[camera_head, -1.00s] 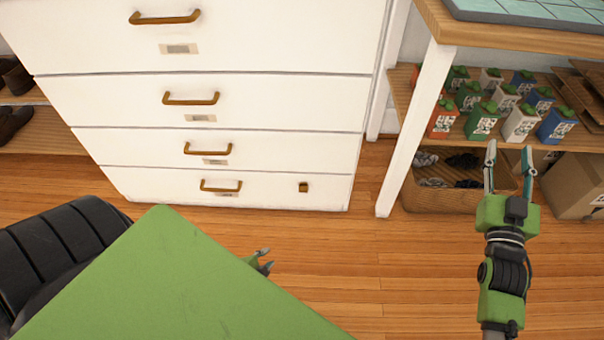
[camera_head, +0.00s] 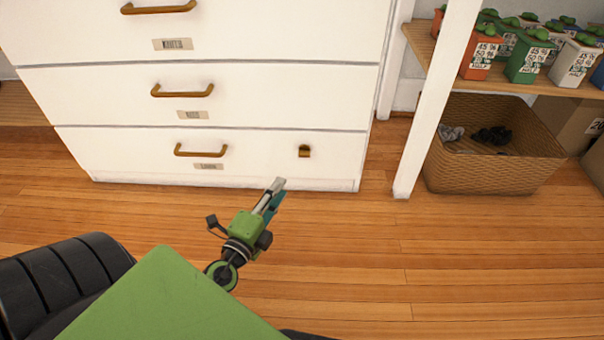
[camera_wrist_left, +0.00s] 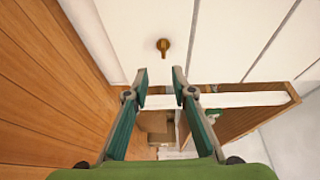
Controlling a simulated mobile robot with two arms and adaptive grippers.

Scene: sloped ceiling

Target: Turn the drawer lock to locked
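The small brass drawer lock (camera_head: 304,151) is on the right part of the bottom white drawer front (camera_head: 255,157), which sits flush in the cabinet. In the left wrist view the lock (camera_wrist_left: 163,47) shows a narrow knob lying along the picture's vertical. I cannot tell from it whether it is locked. My left gripper (camera_head: 277,190) is below and left of the lock, apart from it. In the wrist view the left gripper's fingers (camera_wrist_left: 160,83) are parted with nothing between them, and the lock is beyond the tips. My right gripper is not in view.
The bottom drawer has a brass handle (camera_head: 201,151) left of the lock. The wooden floor before the cabinet is clear.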

